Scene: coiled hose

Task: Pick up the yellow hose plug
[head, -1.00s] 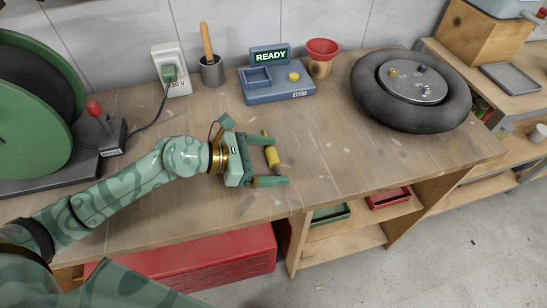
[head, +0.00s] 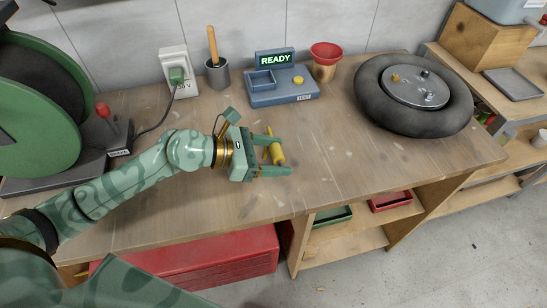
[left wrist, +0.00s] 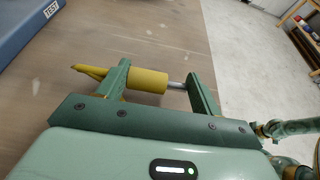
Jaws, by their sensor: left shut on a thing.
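The yellow hose plug (head: 276,153) is between the fingers of my left gripper (head: 286,156), over the wooden workbench (head: 350,160). In the left wrist view the plug (left wrist: 148,80) lies across the gap. Its thick yellow body and thin metal pin are between the fingers, and its tapered yellow end sticks out past the left finger. My left gripper (left wrist: 160,72) is shut on it. Whether the plug touches the bench or hangs just above it, I cannot tell. My right gripper is not in view.
A blue test stand (head: 283,92) reading READY stands behind the gripper, with a red funnel (head: 326,54) beside it. A green reel (head: 35,130) and red lever (head: 101,110) are at left.

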